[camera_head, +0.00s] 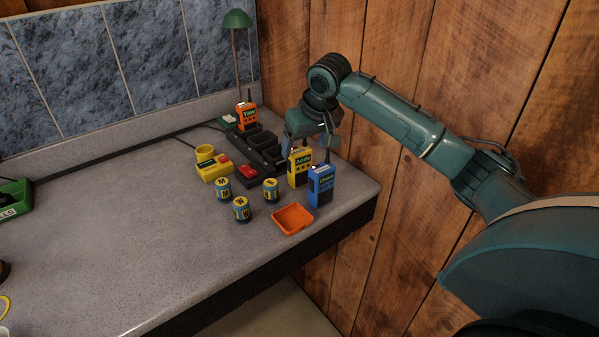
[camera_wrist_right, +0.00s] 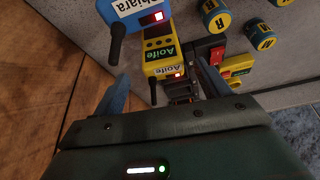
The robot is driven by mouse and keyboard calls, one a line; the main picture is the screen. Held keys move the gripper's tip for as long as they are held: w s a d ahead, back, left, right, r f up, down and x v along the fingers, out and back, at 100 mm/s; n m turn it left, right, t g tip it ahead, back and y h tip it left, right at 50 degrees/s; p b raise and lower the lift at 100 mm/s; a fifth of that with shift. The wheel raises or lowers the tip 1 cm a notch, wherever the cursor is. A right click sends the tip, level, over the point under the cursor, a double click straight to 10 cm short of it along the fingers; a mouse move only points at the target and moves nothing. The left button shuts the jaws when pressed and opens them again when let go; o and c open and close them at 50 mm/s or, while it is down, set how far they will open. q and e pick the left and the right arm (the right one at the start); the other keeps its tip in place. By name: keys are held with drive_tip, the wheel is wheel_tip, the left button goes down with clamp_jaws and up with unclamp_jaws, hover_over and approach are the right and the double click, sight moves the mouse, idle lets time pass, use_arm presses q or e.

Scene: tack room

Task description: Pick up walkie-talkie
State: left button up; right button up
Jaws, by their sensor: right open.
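Three walkie-talkies stand upright on the counter's right part. The yellow one (camera_head: 299,168) reads "Aoife", the blue one (camera_head: 321,186) to its right and nearer the front reads like "Chiara", and an orange one (camera_head: 246,116) stands farther back at the black charger. My right gripper (camera_head: 309,143) is open, just behind and above the yellow one. In the right wrist view, the yellow walkie-talkie (camera_wrist_right: 160,57) shows between the spread fingers (camera_wrist_right: 163,88), with no grip on it. The blue one (camera_wrist_right: 141,12) shows at the top edge. My left gripper is not in view.
A black multi-slot charger (camera_head: 262,146) stands behind. Several yellow-and-blue cylinders (camera_head: 241,209), an orange tray (camera_head: 293,219) and a yellow device (camera_head: 213,167) lie close by. A green lamp (camera_head: 238,20) rises at the back. A wooden wall (camera_head: 400,50) borders the right. The left counter is mostly clear.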

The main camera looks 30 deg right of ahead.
sight(301, 150)
drive_tip(key=p+x, duration=0.1)
drive_tip(key=x, duration=0.4)
drive_tip(key=shift+w+a, duration=0.1)
drive_tip(key=shift+a, duration=0.1)
